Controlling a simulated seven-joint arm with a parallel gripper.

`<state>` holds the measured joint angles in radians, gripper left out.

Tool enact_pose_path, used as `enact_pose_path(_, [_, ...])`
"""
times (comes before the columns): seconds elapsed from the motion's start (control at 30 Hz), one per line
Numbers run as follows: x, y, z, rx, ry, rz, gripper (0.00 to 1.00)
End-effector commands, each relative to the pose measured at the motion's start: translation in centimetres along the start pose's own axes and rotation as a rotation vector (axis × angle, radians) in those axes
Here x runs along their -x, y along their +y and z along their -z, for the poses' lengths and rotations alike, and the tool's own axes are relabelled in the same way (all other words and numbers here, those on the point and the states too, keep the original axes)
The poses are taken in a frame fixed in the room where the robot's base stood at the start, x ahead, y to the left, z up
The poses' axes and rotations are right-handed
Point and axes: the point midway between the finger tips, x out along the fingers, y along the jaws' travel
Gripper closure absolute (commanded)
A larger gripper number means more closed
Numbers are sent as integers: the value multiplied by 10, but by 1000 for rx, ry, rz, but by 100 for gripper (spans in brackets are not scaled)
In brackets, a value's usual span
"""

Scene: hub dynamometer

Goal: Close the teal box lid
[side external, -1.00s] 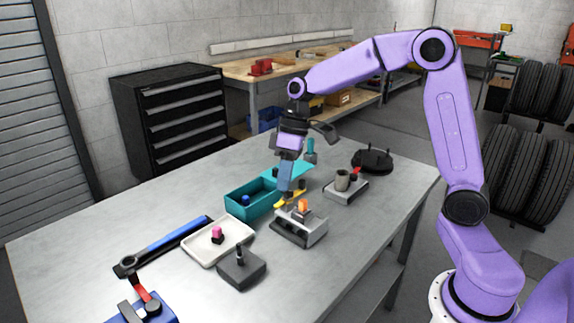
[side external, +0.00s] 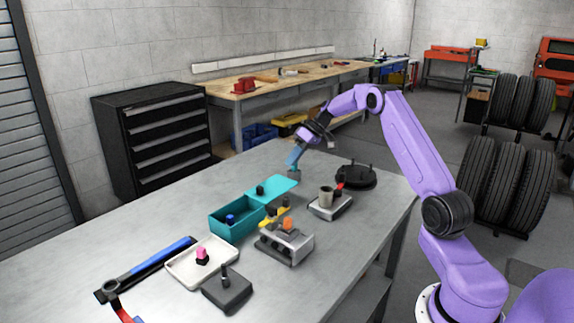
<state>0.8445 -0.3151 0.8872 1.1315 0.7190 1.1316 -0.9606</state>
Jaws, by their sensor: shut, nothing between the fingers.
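The teal box (side external: 236,218) stands open in the middle of the table, with a blue and dark item (side external: 231,218) inside. Its teal lid (side external: 282,184) is swung back and lies out nearly flat on the far right side of the box. A small dark knob (side external: 260,190) shows near the lid's box side. My gripper (side external: 293,167) is shut and empty, pointing down at the lid's far end. A small greyish block shape shows at its tips; I cannot tell whether the tips touch the lid.
A grey fixture with an orange part (side external: 287,245) and yellow pieces stands right of the box. A small stand with a cup (side external: 326,198) and a dark round base (side external: 355,176) lie farther right. A white tray (side external: 190,270), a dark block (side external: 227,292) and a blue-handled tool (side external: 150,265) lie in front.

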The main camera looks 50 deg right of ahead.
Motion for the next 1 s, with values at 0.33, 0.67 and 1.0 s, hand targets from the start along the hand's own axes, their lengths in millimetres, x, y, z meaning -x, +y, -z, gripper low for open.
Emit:
enact_pose_path(0.33, [-66,-1,-1,-1,-4,2,100])
enact_pose_path(0.67, [-96,-28,0,0,-2,1,100])
enact_pose_path(1.0, [-100,-36,0,-1,-1,-1,100])
